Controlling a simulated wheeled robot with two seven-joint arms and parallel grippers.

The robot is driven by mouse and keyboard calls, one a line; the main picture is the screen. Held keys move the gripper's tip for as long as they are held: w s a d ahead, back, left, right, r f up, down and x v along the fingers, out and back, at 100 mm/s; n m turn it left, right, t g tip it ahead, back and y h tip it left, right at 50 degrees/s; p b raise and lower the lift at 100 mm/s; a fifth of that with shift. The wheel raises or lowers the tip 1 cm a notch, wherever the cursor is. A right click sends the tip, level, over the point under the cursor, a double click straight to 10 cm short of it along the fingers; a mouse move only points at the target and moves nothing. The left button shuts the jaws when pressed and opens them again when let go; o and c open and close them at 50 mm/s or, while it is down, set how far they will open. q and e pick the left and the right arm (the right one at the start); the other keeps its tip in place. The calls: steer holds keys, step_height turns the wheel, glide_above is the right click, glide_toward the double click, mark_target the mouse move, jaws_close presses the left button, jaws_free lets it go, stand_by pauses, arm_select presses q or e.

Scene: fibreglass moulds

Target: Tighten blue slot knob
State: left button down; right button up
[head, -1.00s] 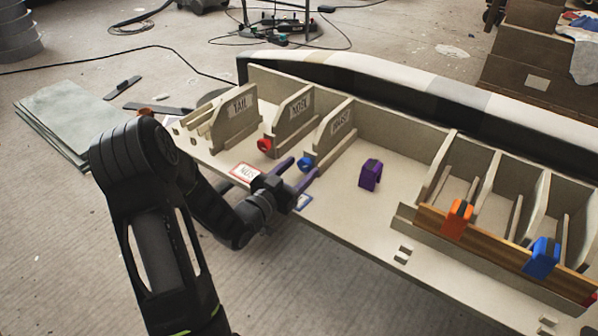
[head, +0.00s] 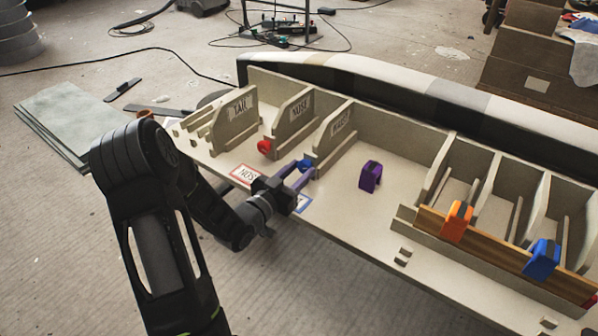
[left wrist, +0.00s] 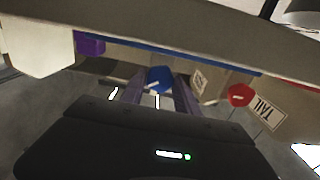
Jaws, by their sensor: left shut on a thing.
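The blue slot knob (head: 306,165) sits at the front end of a slot divider on the mould board. It also shows in the left wrist view (left wrist: 159,79), between the tips of two purple fingers. My left gripper (head: 299,172) reaches in from the left, with its fingers on both sides of the blue knob, shut on it. The fingers partly hide the knob in the head view. In the left wrist view the gripper (left wrist: 158,88) points straight at the knob. My right gripper is not in view.
A red knob (head: 264,147) sits on the neighbouring divider to the left. A purple clamp (head: 370,176) stands on the board to the right. An orange clamp (head: 457,221) and a blue clamp (head: 542,258) grip a wooden strip (head: 490,252). Grey sheets (head: 65,125) lie on the floor.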

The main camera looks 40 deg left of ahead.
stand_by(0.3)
arm_select(q)
steer(key=m+b, duration=0.2)
steer(key=shift+f+b, duration=0.15)
steer(key=shift+b, duration=0.15)
steer(key=m+b, duration=0.3)
steer(key=shift+m+b, duration=0.95)
steer(key=shift+m, duration=0.15)
steer(key=c, duration=0.9)
jaws_free()
steer(key=shift+s+r, duration=0.15)
steer(key=shift+r, duration=0.05)
